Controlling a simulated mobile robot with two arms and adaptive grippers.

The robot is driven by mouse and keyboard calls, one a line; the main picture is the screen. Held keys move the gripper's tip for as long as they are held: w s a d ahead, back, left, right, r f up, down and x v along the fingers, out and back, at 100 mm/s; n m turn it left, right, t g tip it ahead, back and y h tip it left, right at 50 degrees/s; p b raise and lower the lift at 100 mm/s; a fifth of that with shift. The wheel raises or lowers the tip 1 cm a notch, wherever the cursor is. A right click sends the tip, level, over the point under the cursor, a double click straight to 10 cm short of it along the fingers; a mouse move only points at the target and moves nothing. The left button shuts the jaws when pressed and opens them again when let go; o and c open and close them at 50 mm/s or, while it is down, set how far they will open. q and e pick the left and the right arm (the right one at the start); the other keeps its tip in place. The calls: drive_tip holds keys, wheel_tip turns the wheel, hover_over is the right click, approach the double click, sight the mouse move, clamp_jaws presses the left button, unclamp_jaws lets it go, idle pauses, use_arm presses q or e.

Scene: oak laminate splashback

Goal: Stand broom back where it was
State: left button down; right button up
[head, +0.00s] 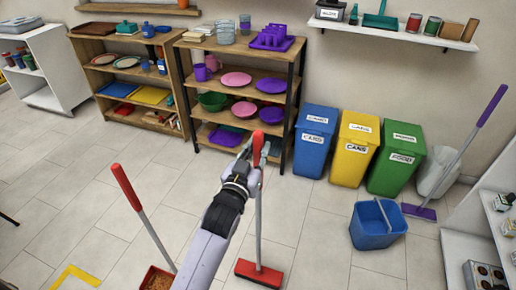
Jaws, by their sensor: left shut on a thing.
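The broom has a red grip, a grey shaft and a red head (259,273). It stands nearly upright in the middle of the head view. My left gripper (254,156) is shut on the broom's upper part, near its red grip, and its fingers partly hide the handle. The broom head is at floor level, but I cannot tell whether it touches the floor. My right gripper is not in view.
A long-handled red dustpan (126,187) with brown contents stands left of my arm. Yellow tape (78,274) marks the floor lower left. Blue, yellow and green bins (398,160), a blue bucket (376,225) and a purple broom (479,127) are right. Shelves (290,105) line the wall.

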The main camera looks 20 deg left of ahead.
use_arm(q)
drive_tip(key=shift+f+b, duration=0.35)
idle(0.6)
drive_tip(key=c, duration=1.4)
unclamp_jaws()
drive_tip(key=shift+o, duration=0.3)
drive_tip(key=shift+f, duration=0.1)
drive_tip(key=shift+s+f, duration=0.1)
drive_tip(key=shift+f, duration=0.15)
drive_tip(key=shift+r, duration=0.15)
